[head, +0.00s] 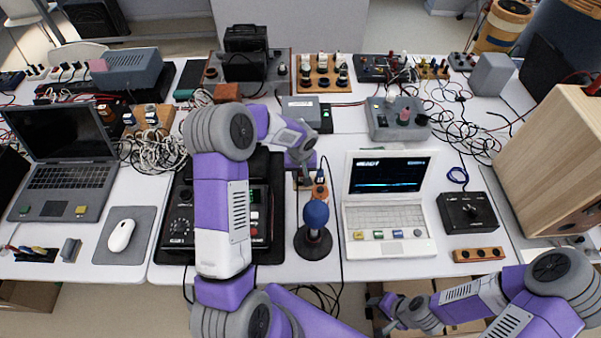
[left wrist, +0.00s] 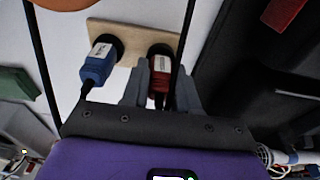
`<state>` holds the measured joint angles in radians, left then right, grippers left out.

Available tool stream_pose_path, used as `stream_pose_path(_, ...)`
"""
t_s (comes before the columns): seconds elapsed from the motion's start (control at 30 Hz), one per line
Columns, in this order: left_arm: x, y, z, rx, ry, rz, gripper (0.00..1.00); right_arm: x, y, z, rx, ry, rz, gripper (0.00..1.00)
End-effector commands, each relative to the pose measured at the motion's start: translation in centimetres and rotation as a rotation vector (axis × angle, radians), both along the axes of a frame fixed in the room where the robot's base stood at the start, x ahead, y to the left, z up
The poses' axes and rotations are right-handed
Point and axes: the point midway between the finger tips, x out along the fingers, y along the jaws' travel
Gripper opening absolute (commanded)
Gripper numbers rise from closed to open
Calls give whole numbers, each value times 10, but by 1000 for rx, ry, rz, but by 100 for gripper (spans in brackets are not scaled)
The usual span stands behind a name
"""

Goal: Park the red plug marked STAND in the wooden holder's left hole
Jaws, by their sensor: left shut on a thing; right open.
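The wooden holder (left wrist: 130,39) has two dark round holes, seen in the left wrist view. A blue plug (left wrist: 97,66) stands in one hole; it also shows in the head view (head: 320,177). The red plug (left wrist: 159,66) is at the other hole, on the blue plug's left as the head view looks. My left gripper (left wrist: 160,82) is shut on the red plug. Whether the plug is fully seated I cannot tell, and its label is too small to read. In the head view my left gripper (head: 303,176) hides it. My right gripper (head: 384,306) is open and empty, low at the right.
A blue-headed microphone stand (head: 314,240) is just in front of the holder. A black amplifier (head: 265,200) lies to the left, partly under my left arm. A white laptop (head: 390,218) stands to the right. Cables and test boxes crowd the back.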

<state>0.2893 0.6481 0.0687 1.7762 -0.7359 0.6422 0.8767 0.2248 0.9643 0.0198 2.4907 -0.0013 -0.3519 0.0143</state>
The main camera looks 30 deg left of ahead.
Motion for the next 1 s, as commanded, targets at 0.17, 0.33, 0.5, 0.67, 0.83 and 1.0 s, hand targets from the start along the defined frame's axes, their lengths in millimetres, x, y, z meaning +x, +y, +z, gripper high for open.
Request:
stream_pose_path(0.17, 0, 0, 0, 0, 0, 0, 0, 0, 0, -1, 0, 0, 0, 43)
stream_pose_path(0.33, 0, 0, -3, 0, 0, 0, 0, 0, 0, -3, 0, 0, 0, 43)
stream_pose_path(0.5, 0, 0, -5, 1, -1, -1, 0, 0, 0, -6, 0, 0, 0, 43)
stream_pose_path(0.67, 0, 0, -5, 1, -1, -1, 0, 0, 0, -6, 0, 0, 0, 43)
stream_pose_path(0.83, 0, 0, -5, 1, -1, 0, 38, 0, 0, -6, 0, 0, 0, 43)
stream_pose_path(1.0, 0, 0, -5, 0, 0, 0, 59, 0, 0, -6, 0, 0, 0, 43)
